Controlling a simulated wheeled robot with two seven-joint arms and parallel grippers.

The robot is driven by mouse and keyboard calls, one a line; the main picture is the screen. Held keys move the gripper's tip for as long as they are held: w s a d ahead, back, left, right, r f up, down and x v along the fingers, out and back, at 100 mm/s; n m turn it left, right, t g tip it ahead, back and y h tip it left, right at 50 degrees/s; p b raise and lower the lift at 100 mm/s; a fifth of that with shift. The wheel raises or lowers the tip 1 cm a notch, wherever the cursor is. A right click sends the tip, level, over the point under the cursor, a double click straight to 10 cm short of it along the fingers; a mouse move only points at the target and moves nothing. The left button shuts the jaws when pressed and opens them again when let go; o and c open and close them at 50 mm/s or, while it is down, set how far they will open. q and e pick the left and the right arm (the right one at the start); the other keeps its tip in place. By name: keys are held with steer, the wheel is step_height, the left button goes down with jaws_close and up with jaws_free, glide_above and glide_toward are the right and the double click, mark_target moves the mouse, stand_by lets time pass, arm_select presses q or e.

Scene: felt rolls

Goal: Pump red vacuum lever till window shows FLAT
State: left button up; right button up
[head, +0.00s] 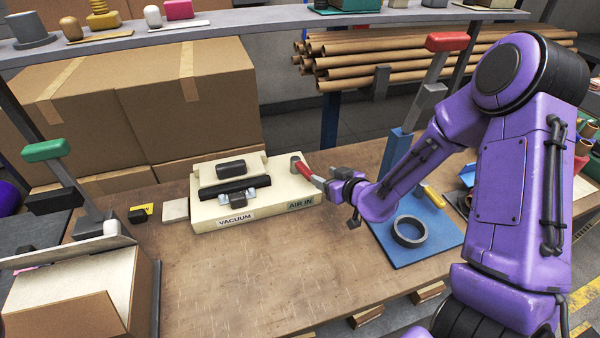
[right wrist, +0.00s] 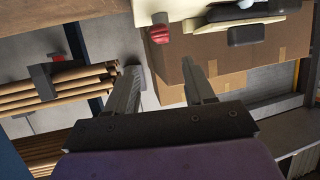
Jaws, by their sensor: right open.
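The cream vacuum unit (head: 205,212) stands on the brown workbench, with labels reading VACUUM and AIR IN on its front. A black bar and a dark block are on its top. The red vacuum lever (head: 309,177) sticks out at its right end, beside a grey post. My right gripper (head: 338,192) is open and empty, just right of the lever. In the right wrist view the red lever end (right wrist: 161,33) lies beyond the gap between the open fingertips (right wrist: 160,68), not between them. I cannot make out any FLAT reading. My left gripper is not in view.
A blue board (head: 440,245) with a dark ring (head: 409,231) lies right of the unit, under my right arm. A red-handled press (head: 447,42) rises behind it. A green-handled press (head: 44,150) stands left. Cardboard boxes (head: 190,110) are behind; the front bench is clear.

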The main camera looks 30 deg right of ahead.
mark_target(305, 168)
steer(key=p+x, duration=0.1)
steer(key=x, duration=1)
steer(key=shift+w+a+f+p, duration=0.15)
steer(key=shift+a+f+p, duration=0.05)
steer(key=shift+p, duration=0.2)
steer(key=shift+c, duration=0.3)
jaws_close()
